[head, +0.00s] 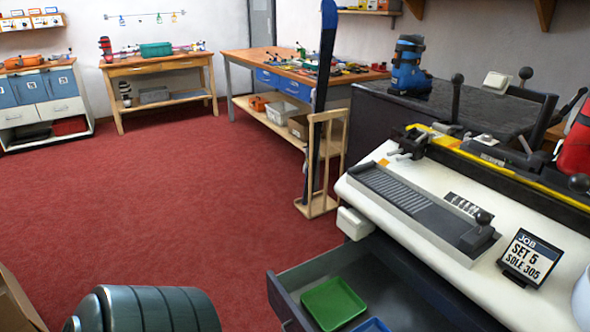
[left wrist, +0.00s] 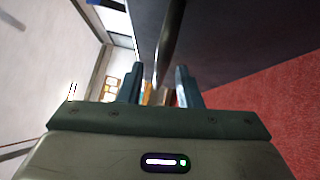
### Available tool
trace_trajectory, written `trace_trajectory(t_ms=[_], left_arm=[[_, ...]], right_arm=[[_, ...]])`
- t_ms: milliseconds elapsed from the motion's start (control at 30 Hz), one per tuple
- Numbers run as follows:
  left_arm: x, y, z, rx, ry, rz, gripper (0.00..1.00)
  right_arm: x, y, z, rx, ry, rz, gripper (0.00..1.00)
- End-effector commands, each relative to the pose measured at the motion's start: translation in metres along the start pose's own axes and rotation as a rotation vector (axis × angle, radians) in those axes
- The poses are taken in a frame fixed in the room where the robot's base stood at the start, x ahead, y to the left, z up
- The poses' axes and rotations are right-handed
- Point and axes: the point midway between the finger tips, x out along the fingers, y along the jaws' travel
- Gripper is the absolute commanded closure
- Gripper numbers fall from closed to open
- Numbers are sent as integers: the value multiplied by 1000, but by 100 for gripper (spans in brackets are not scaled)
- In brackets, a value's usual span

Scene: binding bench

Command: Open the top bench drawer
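The top bench drawer (head: 300,277) is dark grey and stands pulled out from under the white bench top in the head view. A green tray (head: 333,303) and part of a blue tray (head: 371,325) lie inside it. Its front is mostly cut off by the lower edge. In the left wrist view, my left gripper (left wrist: 158,82) has its fingers apart. A grey bar (left wrist: 170,40), apparently the drawer handle, runs down to the gap between them, beside a dark panel (left wrist: 235,40). Contact with the bar cannot be made out. My right gripper is in neither view.
The bench top (head: 400,215) carries a binding jig (head: 420,205) and a job sign (head: 528,258). A wooden stand (head: 318,208) with a ski is left of the bench. Red carpet (head: 170,210) is clear to the left. A cardboard box (head: 15,305) shows at lower left.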

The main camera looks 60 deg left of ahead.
Motion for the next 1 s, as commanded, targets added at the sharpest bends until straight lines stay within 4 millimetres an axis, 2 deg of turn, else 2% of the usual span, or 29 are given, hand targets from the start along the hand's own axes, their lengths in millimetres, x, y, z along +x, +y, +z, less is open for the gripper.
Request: trace_trajectory(t_ms=[233,700,833,1000], left_arm=[[-7,-1,0,0,1,-1,68],[-92,-1,0,1,2,-2,68],[-104,-1,0,0,2,-1,68],[-108,0,0,0,-1,0,68]], right_arm=[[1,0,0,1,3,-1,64],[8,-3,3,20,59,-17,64],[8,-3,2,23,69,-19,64],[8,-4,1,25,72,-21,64]])
